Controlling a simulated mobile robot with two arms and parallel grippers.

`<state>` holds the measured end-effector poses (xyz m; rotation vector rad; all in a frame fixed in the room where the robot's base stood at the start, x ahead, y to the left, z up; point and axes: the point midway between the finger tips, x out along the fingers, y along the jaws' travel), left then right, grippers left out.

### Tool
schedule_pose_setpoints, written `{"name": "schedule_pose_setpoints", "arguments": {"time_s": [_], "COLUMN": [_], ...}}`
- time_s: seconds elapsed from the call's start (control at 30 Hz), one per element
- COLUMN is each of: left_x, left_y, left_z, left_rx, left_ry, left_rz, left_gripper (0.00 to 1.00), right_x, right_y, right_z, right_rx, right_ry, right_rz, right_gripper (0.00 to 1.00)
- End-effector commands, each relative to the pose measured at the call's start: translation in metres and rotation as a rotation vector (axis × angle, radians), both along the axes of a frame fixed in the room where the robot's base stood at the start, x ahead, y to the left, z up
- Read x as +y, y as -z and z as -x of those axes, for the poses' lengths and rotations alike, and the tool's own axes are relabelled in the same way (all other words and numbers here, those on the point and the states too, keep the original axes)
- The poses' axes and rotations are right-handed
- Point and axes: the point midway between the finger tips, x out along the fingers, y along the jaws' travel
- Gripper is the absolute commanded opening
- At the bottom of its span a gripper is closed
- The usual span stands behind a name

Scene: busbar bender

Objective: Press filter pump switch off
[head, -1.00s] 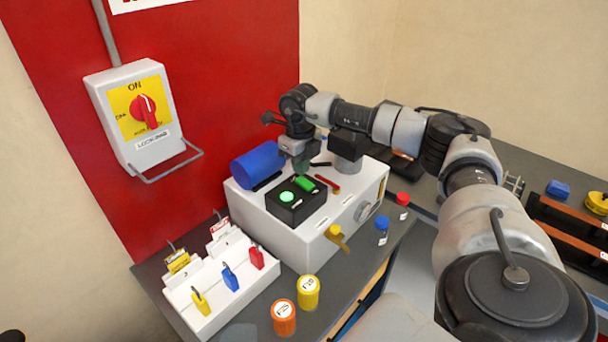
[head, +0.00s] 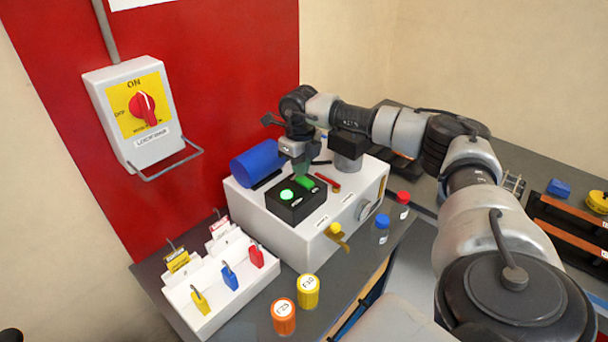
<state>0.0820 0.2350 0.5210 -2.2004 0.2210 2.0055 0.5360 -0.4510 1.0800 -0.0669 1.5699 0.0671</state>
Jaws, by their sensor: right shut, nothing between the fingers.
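A black switch box (head: 296,200) sits on top of the white pump housing (head: 282,226). It carries a lit green round lamp (head: 287,195) and a green rocker switch (head: 305,182). My right gripper (head: 301,172) is shut and empty, pointing down at the far edge of the box, right by the rocker. I cannot tell whether its tips touch the rocker. The labels on the box are too small to read. My left gripper is not in view.
A blue cylinder (head: 258,163) lies beside the gripper on the left. A red lever (head: 328,182) and a grey cylinder (head: 348,160) stand to its right. A white padlock rack (head: 213,311), yellow (head: 308,293) and orange (head: 284,318) jars stand in front. A rotary isolator (head: 143,108) hangs on the red wall panel.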

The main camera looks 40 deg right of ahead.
Motion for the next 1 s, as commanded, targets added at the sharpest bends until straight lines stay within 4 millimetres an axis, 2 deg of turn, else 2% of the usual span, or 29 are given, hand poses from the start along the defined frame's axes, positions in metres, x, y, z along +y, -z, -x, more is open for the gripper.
{"name": "schedule_pose_setpoints", "arguments": {"time_s": [1.0], "left_x": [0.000], "left_y": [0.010], "left_z": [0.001], "left_rx": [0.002], "left_ry": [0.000], "left_rz": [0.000], "left_gripper": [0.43], "right_x": [0.000], "right_y": [0.016], "right_z": [0.000], "right_rx": [0.001], "right_ry": [0.000], "right_rz": [0.000], "right_gripper": [0.00]}}
